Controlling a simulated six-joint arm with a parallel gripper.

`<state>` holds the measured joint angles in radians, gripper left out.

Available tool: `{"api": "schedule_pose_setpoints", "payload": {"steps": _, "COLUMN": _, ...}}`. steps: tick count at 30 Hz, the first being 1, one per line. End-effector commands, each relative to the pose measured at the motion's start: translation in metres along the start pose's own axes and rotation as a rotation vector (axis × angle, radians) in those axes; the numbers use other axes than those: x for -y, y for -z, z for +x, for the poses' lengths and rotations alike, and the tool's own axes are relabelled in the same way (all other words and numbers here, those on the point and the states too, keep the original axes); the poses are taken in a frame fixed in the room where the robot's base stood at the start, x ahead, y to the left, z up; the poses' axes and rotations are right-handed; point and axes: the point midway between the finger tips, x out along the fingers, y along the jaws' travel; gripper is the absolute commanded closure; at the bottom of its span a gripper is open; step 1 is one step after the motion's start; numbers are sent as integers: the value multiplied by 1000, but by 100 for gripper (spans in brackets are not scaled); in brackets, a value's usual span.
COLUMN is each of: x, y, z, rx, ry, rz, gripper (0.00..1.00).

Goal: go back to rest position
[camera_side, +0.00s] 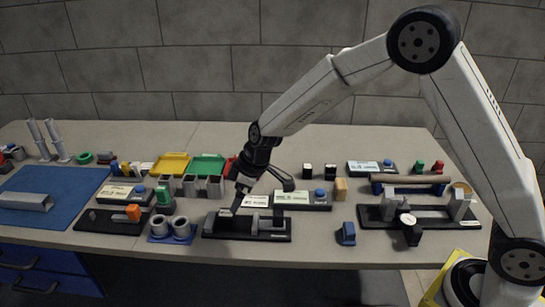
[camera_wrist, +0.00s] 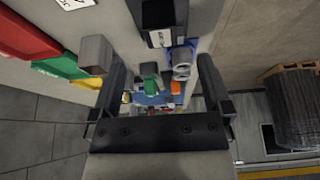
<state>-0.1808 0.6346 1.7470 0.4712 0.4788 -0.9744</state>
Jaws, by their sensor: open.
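My gripper (camera_side: 262,197) hangs over the middle of the bench in the side view, its fingers spread and pointing down. In the wrist view its two dark fingers (camera_wrist: 160,98) stand wide apart with nothing held between them. Below it in the side view is a black fixture base (camera_side: 222,228) with small grey upright parts. Whether the fingers touch this fixture cannot be told. My arm reaches in from the right.
Yellow (camera_side: 172,164) and green (camera_side: 207,164) trays stand behind grey blocks left of my gripper. Grey cylinders in a blue holder (camera_side: 172,237) sit front left. A blue mat (camera_side: 72,181) lies far left.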

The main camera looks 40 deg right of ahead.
Motion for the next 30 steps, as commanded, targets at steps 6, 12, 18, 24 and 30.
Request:
{"api": "schedule_pose_setpoints", "payload": {"steps": 6, "x": 1, "y": -30, "z": -24, "rx": 32, "ry": -31, "rz": 106, "gripper": 0}}
{"api": "schedule_pose_setpoints", "payload": {"steps": 12, "x": 8, "y": -80, "z": -57, "rx": 77, "ry": -83, "rz": 274, "gripper": 0}}
{"api": "schedule_pose_setpoints", "payload": {"steps": 18, "x": 24, "y": -136, "z": -88, "rx": 113, "ry": -142, "rz": 452, "gripper": 0}}
{"api": "schedule_pose_setpoints", "payload": {"steps": 24, "x": 45, "y": -188, "z": -110, "rx": 135, "ry": -196, "rz": 613, "gripper": 0}}
{"api": "schedule_pose_setpoints", "payload": {"steps": 30, "x": 60, "y": -218, "z": -120, "rx": 145, "ry": -227, "rz": 708, "gripper": 0}}
